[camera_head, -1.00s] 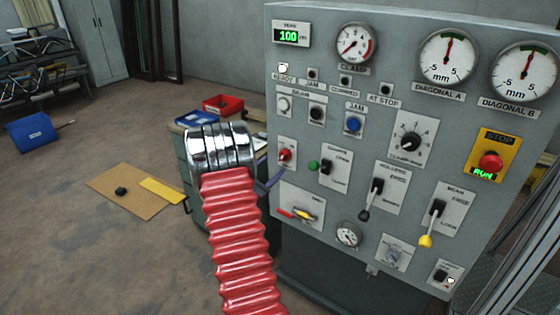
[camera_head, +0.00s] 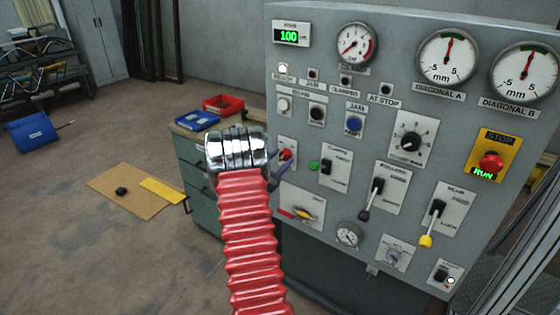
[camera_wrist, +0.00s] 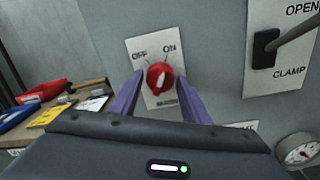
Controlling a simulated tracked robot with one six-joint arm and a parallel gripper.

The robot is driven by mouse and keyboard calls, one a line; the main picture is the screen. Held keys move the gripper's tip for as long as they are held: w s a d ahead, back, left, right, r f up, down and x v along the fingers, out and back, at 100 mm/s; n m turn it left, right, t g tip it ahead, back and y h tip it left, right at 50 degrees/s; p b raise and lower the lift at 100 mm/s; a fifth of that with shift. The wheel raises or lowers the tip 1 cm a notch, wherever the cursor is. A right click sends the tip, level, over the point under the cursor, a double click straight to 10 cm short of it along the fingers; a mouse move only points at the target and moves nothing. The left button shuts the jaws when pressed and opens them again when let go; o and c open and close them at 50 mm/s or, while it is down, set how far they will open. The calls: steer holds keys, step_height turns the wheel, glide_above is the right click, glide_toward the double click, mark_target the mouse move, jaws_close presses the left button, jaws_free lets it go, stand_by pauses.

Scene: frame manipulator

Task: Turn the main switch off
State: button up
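The main switch is a red rotary knob on a white plate marked OFF at left and ON at right. In the wrist view the knob (camera_wrist: 160,77) sits between my fingers, its white pointer line tilted up right toward ON. In the head view the red knob (camera_head: 287,154) is partly hidden by my gripper. My gripper (camera_wrist: 160,85) is open, one purple finger on each side of the knob with a small gap; the fingertips look close to the panel. I cannot tell whether they touch it. My gripper also shows in the head view (camera_head: 278,169).
The grey panel (camera_head: 370,120) carries other controls close by: a green-knobbed clamp lever (camera_head: 313,166), a yellow-red handle (camera_head: 302,214) below, and a stop button (camera_head: 490,162). A drawer cabinet (camera_head: 205,180) with red and blue trays stands left of the panel.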

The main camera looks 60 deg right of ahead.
steer(key=c, duration=0.7)
steer(key=shift+a, duration=0.1)
steer(key=shift+c, duration=0.2)
steer(key=shift+n, duration=0.6)
steer(key=n, duration=0.4)
steer(key=shift+r, duration=0.1)
steer(key=n, duration=0.6)
steer(key=shift+w+r+y, duration=0.1)
steer(key=shift+w+y, duration=0.05)
steer(key=shift+y, duration=0.15)
steer(key=shift+n, duration=0.4)
steer(key=o, duration=1.1)
steer(key=shift+g, duration=0.3)
steer(key=shift+c, duration=0.2)
